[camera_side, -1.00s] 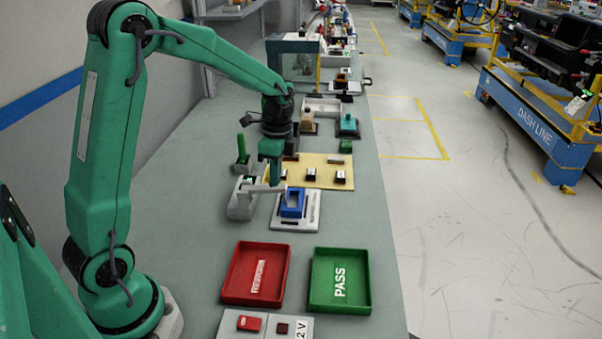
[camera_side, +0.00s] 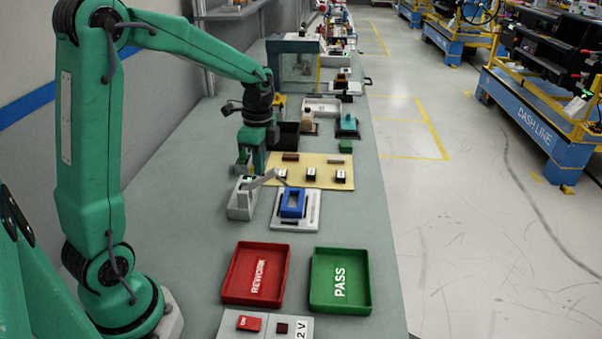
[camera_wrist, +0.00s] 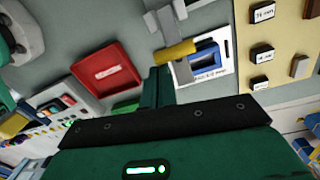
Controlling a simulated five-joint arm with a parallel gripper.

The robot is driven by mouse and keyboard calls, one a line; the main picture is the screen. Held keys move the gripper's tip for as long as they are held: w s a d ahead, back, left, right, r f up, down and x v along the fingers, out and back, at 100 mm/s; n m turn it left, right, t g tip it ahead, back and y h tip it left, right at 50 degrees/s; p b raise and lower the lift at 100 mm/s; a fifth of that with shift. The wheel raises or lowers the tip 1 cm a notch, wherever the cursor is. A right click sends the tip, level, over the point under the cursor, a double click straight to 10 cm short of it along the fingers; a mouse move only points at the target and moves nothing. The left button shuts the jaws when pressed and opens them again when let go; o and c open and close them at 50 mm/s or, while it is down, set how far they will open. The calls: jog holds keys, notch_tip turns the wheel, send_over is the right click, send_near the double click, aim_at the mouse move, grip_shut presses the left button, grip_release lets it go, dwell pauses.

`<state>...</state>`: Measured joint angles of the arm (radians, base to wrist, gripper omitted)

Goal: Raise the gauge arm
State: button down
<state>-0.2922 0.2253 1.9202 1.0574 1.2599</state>
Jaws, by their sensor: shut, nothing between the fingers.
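The gauge has a grey base (camera_side: 240,204) left of the white fixture plate (camera_side: 308,222). Its gauge arm (camera_side: 264,179) is tilted upward to the right from the base, with its end bent down above the blue part (camera_side: 292,204). The blue part sits in the fixture. In the wrist view the gauge arm (camera_wrist: 184,70) carries a yellow piece (camera_wrist: 175,52) beside the blue part (camera_wrist: 208,62). My gripper (camera_side: 252,171) is shut and empty, just behind and above the gauge base. Whether it touches the gauge arm I cannot tell.
A red REWORK tray (camera_side: 257,297) and a green PASS tray (camera_side: 340,304) lie in front. A black bin (camera_side: 287,134) stands near my gripper.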

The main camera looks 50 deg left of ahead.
jog(key=shift+s+a+r, duration=0.25)
jog(key=shift+s+a, duration=0.75)
jog(key=shift+s, duration=0.05)
jog(key=shift+s+a+r, duration=0.25)
jog(key=shift+s+a, duration=0.7)
jog(key=shift+s, duration=0.1)
jog(key=shift+w+d+r, duration=1.05)
jog(key=shift+w+d, duration=0.65)
jog(key=shift+d, duration=0.55)
jog(key=s+a+r, duration=0.4)
jog(key=a+r, duration=0.1)
jog(key=r, duration=0.1)
jog(key=shift+s+a+r+m, duration=0.25)
jog(key=shift+s+a+m, duration=0.05)
jog(key=shift+s+a, duration=0.1)
